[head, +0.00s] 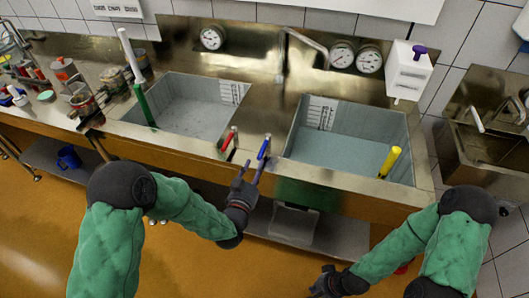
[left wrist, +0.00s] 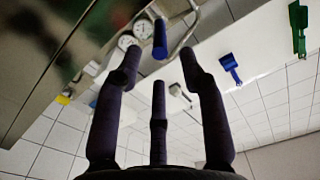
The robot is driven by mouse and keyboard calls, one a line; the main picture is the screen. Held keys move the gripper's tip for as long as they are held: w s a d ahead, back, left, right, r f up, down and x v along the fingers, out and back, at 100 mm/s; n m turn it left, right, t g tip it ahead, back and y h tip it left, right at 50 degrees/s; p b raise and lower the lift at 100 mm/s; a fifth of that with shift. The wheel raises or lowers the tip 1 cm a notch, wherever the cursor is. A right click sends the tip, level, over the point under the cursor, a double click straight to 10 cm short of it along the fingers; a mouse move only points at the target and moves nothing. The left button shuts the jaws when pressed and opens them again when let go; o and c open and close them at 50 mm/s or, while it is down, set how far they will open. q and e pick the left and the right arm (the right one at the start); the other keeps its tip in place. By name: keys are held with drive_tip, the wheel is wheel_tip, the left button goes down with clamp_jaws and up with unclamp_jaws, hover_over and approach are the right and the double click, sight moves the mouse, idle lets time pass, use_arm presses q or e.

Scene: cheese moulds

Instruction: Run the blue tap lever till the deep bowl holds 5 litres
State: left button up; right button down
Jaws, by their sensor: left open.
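The blue tap lever (head: 264,147) stands upright on the sink's front ledge, beside the red lever (head: 229,140). The right bowl (head: 345,143) has a marked scale on its back wall and holds pale bluish water; its litre marks are too small to read. The left bowl (head: 190,105) also has a scale and looks greyer. I cannot tell which is the deep one. My left gripper (head: 247,173) is open just below the blue lever. In the left wrist view the blue lever (left wrist: 160,38) shows beyond and between the open fingertips (left wrist: 158,62). My right gripper (head: 325,286) hangs low, its fingers unclear.
A spout (head: 307,42) reaches from the back wall toward the right bowl. Gauges (head: 342,54) are on the back panel. A yellow-handled tool (head: 390,161) and a green-handled one (head: 145,105) lean in the bowls. Jars (head: 83,101) crowd the left counter.

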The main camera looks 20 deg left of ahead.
sight(267, 140)
use_arm(q)
drive_tip(key=w+b, duration=0.1)
drive_tip(key=w, duration=0.8)
drive_tip(key=shift+w+d+b, duration=0.1)
drive_tip(key=shift+d+b, duration=0.1)
drive_tip(key=shift+b, duration=0.1)
clamp_jaws()
